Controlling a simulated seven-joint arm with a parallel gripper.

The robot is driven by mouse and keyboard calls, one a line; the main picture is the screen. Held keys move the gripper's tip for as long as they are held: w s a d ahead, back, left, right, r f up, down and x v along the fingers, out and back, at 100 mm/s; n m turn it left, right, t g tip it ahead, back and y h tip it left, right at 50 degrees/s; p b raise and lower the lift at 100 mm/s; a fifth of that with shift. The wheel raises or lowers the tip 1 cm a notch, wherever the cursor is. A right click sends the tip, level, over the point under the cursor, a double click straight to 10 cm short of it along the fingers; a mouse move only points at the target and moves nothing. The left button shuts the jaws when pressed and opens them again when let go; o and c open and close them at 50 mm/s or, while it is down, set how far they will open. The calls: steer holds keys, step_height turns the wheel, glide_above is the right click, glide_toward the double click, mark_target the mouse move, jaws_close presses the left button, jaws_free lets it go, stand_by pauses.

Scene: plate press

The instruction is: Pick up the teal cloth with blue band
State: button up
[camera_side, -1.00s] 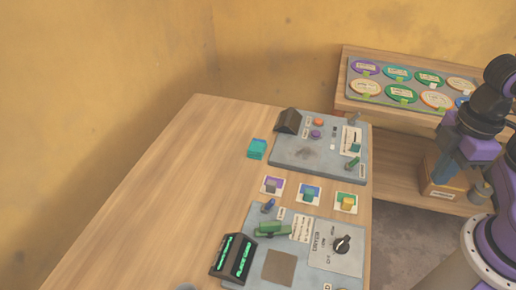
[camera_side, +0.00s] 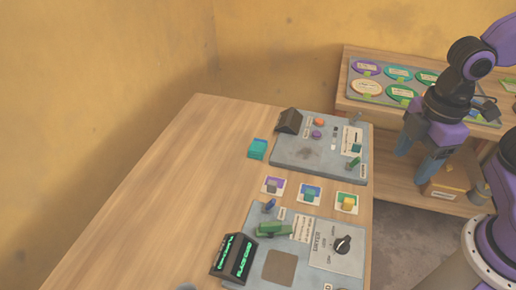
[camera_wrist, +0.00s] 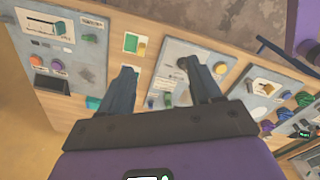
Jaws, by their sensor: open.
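In the side view, a small teal block-like item (camera_side: 257,149), perhaps the folded cloth, lies on the table left of the far panel. Another small teal item (camera_side: 310,195) sits on a blue-and-white card between the two panels. I cannot make out a blue band on either. My gripper (camera_side: 418,159) is open and empty, pointing down, to the right of the table edge and both items. In the wrist view, its fingers (camera_wrist: 160,68) are apart, with a teal patch (camera_wrist: 92,102) left of the left finger.
The far panel (camera_side: 285,160) and near panel (camera_side: 280,238) carry knobs and levers. Purple (camera_side: 273,179) and green (camera_side: 354,197) cards flank the blue one. A back shelf holds a tray of labelled discs (camera_side: 399,75); a box (camera_side: 445,189) sits lower. The table's left side is clear.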

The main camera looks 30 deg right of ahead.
steer(key=w+a+n, duration=0.3)
steer(key=w+a, duration=0.3)
steer(key=w, duration=0.3)
steer(key=w+a+n, duration=0.3)
steer(key=w+a, duration=0.2)
steer(key=w, duration=0.4)
steer(key=n+h, duration=0.1)
steer(key=n, duration=0.6)
glide_toward(258, 145)
steer(key=shift+t, duration=0.3)
steer(key=f, duration=0.8)
steer(key=shift+d+f, duration=0.25)
steer(key=shift+f, duration=0.15)
steer(key=c, duration=0.8)
